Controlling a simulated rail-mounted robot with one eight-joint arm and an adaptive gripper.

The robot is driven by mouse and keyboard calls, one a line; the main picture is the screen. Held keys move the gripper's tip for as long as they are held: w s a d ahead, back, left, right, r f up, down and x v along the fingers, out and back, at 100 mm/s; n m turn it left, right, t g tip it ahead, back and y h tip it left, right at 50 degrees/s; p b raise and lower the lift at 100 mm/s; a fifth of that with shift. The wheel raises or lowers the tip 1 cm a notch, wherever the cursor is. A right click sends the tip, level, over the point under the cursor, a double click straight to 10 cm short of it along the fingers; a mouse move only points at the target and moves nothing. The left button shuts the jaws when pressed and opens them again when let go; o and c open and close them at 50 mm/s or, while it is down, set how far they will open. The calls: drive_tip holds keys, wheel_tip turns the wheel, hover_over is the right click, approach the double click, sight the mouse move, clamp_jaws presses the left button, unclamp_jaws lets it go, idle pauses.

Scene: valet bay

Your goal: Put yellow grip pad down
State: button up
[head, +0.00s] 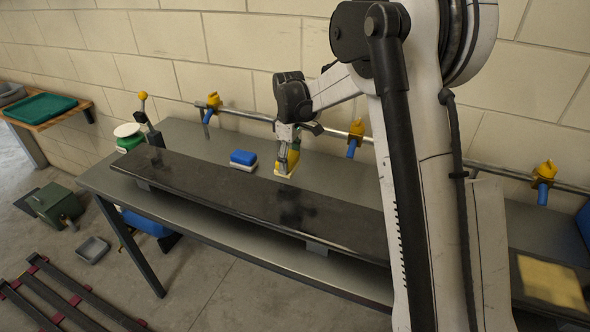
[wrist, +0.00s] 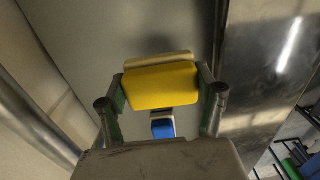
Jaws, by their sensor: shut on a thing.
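The yellow grip pad (head: 292,160), with a pale cream underside, is held by my gripper (head: 287,150) over the grey table, near the back edge of a dark board. In the wrist view the yellow pad (wrist: 160,86) sits between the two fingers, its pale layer showing along its far edge. The gripper is shut on it from both sides. I cannot tell whether the pad touches the surface below. A blue pad with a pale base (head: 243,159) lies on the table to the left, apart from it; it also shows in the wrist view (wrist: 163,128).
The long dark board (head: 215,193) runs along the front of the grey table (head: 182,132). A rail with yellow-and-blue fittings (head: 354,138) runs along the back. A pale yellow cloth-like square (head: 552,284) lies at right. Bare table shows between blue pad and rail.

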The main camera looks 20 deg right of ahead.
drive_tip(key=shift+w+d+f, duration=0.3)
drive_tip(key=shift+d+f, duration=0.05)
drive_tip(key=shift+d, duration=0.15)
drive_tip(key=shift+w+d+f, duration=0.3)
drive_tip(key=shift+d+f, duration=0.05)
drive_tip(key=shift+d, duration=0.15)
drive_tip(key=shift+f, duration=2)
drive_tip(key=shift+f, duration=0.2)
drive_tip(key=o, duration=1.2)
drive_tip(key=shift+r, duration=0.1)
